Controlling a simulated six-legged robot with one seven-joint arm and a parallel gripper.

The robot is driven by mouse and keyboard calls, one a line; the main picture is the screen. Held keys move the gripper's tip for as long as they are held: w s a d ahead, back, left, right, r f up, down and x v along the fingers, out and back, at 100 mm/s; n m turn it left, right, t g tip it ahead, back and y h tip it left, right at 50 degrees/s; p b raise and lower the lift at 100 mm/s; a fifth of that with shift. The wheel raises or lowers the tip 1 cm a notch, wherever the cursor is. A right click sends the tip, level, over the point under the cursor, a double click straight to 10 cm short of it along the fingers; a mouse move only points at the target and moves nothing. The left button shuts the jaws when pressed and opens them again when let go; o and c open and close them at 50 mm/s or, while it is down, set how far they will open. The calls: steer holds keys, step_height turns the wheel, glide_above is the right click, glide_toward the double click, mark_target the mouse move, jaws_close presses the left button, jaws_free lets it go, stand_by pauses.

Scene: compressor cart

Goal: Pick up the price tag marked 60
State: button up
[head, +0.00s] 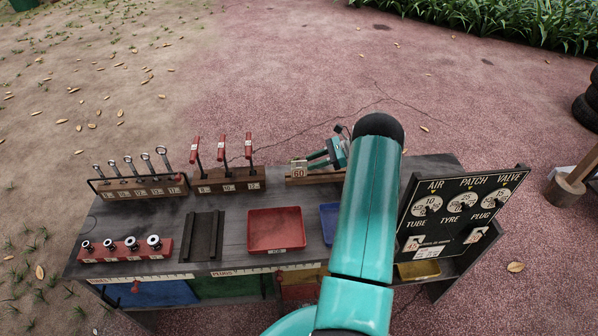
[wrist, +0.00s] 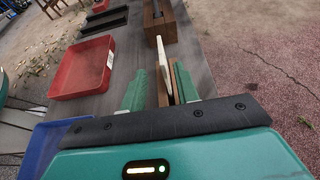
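The price tag marked 60 (head: 298,173) stands upright at the left end of a wooden block (head: 318,178) at the table's back. In the wrist view the tag (wrist: 165,62) is a thin pale plate seen nearly edge-on. My gripper (head: 314,160) reaches in from the right, its green fingers pointing left at the tag. In the wrist view the fingers stand apart on both sides of the tag's near part, with gaps visible, so it looks open. The tag's lower edge is hidden.
A red tray (head: 275,230) and a blue tray (head: 329,222) lie in front. A rack with red-handled tools (head: 229,180) stands to the left. A black price board (head: 460,212) stands at the right. Dark rails (head: 203,237) lie left of the red tray.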

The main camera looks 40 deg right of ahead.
mark_target(295, 168)
steer(key=x, duration=0.7)
steer(key=shift+w+d+f, duration=0.1)
steer(key=shift+w+f, duration=0.15)
steer(key=shift+f, duration=0.05)
jaws_close()
